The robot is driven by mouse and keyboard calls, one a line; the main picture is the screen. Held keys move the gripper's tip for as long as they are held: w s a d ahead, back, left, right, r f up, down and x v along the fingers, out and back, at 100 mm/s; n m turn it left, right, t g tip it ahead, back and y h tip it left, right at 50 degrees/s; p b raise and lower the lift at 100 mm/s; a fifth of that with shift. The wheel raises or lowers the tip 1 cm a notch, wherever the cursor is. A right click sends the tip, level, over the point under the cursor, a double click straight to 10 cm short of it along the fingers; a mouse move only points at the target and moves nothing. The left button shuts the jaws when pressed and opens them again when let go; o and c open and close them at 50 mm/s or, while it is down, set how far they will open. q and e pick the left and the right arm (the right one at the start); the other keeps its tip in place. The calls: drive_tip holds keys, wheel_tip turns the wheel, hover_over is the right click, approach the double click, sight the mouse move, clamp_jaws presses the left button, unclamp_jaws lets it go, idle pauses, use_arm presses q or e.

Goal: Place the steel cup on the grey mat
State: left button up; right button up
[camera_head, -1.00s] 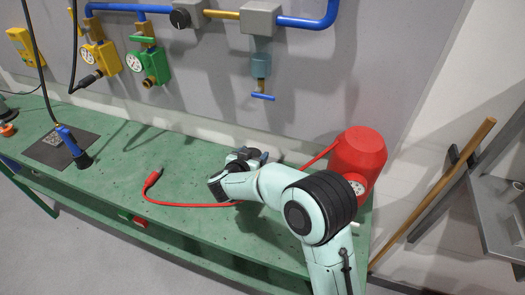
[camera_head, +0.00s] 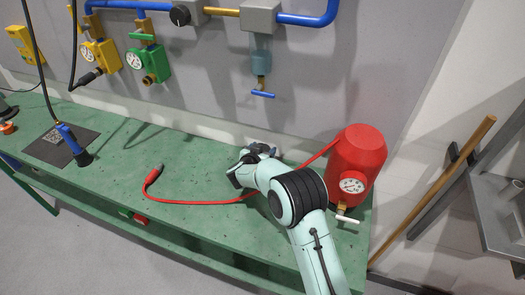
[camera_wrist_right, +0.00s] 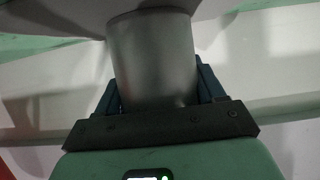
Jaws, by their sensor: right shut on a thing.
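My right gripper (camera_head: 262,150) is at the back of the green bench, near the wall, in the head view. In the right wrist view the gripper (camera_wrist_right: 155,88) is shut on the steel cup (camera_wrist_right: 152,55), a plain grey cylinder with a dark finger on each side. In the head view the cup is too small or hidden to make out. The dark grey mat (camera_head: 42,154) lies flat at the left end of the bench, well left of the gripper. My left gripper is not in view.
A blue and black tool (camera_head: 72,143) on a cable stands at the mat's right side. A red hose (camera_head: 195,203) lies across the bench to a red tank (camera_head: 358,155) at the right. Pipes and a valve (camera_head: 261,92) are on the wall above.

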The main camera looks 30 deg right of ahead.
drive_tip(key=shift+w, duration=0.1)
drive_tip(key=shift+f, duration=0.1)
drive_tip(key=o, duration=1.1)
drive_tip(key=shift+c, duration=0.2)
drive_tip(key=shift+a+r, duration=0.25)
drive_tip(key=shift+r, duration=0.1)
drive_tip(key=v, duration=1.1)
drive_tip(key=shift+s+b, duration=0.4)
drive_tip(key=shift+a, duration=0.2)
